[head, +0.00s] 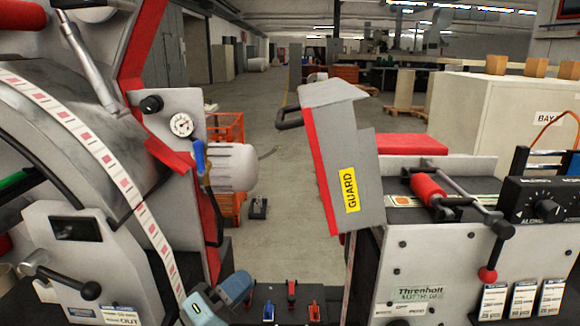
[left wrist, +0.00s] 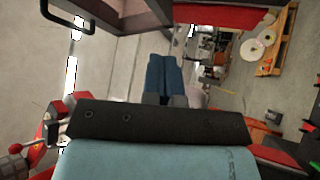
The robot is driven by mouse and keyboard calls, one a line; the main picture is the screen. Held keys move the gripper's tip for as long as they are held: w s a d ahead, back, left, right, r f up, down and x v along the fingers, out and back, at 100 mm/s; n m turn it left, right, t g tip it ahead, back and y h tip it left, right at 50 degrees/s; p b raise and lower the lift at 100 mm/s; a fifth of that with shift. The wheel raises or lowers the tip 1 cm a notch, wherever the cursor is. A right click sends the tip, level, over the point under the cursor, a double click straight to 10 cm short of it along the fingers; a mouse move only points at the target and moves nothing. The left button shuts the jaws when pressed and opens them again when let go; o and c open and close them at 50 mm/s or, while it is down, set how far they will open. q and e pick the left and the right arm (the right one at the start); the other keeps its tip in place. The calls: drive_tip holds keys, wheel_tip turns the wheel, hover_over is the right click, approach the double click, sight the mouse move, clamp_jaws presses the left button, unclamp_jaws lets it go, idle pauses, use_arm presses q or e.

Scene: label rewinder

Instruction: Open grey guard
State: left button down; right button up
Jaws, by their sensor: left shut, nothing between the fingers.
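The grey guard (head: 345,160), with a red edge and a yellow GUARD label, stands tilted at the left end of the right-hand machine cabinet. Its dark handle (head: 291,119) sticks out to the left near the top. In the left wrist view a dark handle (left wrist: 68,22) at the upper left looks like the guard's. My left gripper (head: 240,284) is low in the gap between the machines, below and left of the guard, apart from it. In the left wrist view its blue fingers (left wrist: 165,75) are together and empty. My right gripper is out of view.
The left machine carries a label strip (head: 100,150), a gauge (head: 181,125) and a motor (head: 232,168). A tray of small coloured tools (head: 290,300) lies low in the middle. Open floor lies behind the gap.

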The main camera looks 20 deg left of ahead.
use_arm(q)
wheel_tip(320, 180, up, 15)
drive_tip(key=s+a+n+h+b, duration=0.2)
drive_tip(key=a+n+h+b, duration=0.15)
drive_tip(key=n+h, duration=0.25)
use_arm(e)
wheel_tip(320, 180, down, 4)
use_arm(q)
drive_tip(key=p, duration=0.7)
approach(309, 105)
drive_tip(key=w+a, duration=0.1)
drive_tip(key=w, duration=0.2)
drive_tip(key=shift+w+d+r+h, duration=0.1)
drive_tip(key=shift+w+r+h, duration=0.2)
drive_tip(key=shift+r, duration=0.25)
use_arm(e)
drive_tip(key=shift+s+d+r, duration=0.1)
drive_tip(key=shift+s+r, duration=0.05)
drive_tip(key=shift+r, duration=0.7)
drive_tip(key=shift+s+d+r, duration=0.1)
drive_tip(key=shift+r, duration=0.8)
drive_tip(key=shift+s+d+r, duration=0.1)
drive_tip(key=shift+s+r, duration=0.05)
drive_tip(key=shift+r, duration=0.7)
